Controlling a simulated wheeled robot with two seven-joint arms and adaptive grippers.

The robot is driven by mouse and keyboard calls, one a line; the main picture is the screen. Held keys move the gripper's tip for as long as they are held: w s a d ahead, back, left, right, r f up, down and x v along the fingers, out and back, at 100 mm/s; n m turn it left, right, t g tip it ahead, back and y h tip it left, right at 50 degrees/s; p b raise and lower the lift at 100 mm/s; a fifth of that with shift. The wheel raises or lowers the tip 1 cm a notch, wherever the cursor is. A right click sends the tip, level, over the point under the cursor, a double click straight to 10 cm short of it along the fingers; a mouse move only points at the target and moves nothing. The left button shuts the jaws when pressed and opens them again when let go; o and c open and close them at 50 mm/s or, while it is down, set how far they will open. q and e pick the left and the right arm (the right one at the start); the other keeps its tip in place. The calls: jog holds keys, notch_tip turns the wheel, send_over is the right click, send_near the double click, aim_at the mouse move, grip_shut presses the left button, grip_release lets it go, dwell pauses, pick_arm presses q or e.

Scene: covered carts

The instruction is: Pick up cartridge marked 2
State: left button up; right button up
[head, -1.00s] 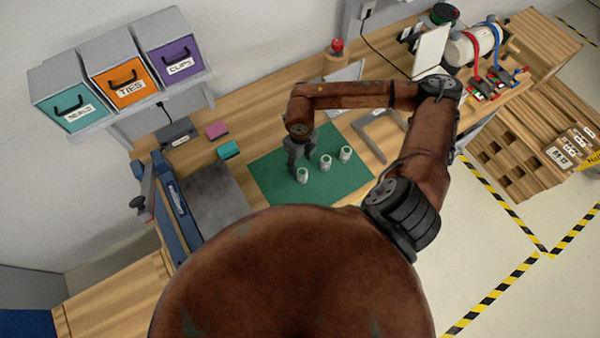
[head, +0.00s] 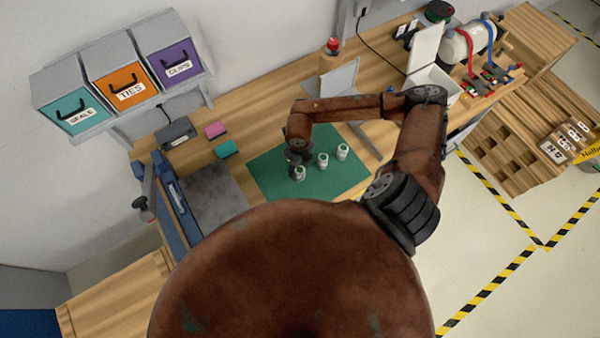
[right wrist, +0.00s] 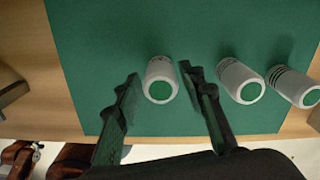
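Three white cylindrical cartridges with green ends stand in a row on a green mat (head: 265,172). My right gripper (head: 296,163) is down at the left cartridge (head: 300,175). In the right wrist view its fingers (right wrist: 159,76) are open, one on each side of that cartridge (right wrist: 161,69), with a gap showing. The middle cartridge (right wrist: 235,76) is just right of the right finger, and the right cartridge (right wrist: 289,81) is beyond it. Dark bands show on the right cartridge; no number is readable on any of them. My left gripper is not in view.
The wooden bench (head: 240,110) also holds a pink block (head: 215,130), a teal block (head: 227,149) and a red-topped button (head: 333,46). An open white box (head: 436,78) stands at the back right. Labelled bins (head: 124,80) hang on the left wall.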

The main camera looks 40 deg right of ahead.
jog(key=c, duration=0.9)
jog(key=shift+r, duration=0.15)
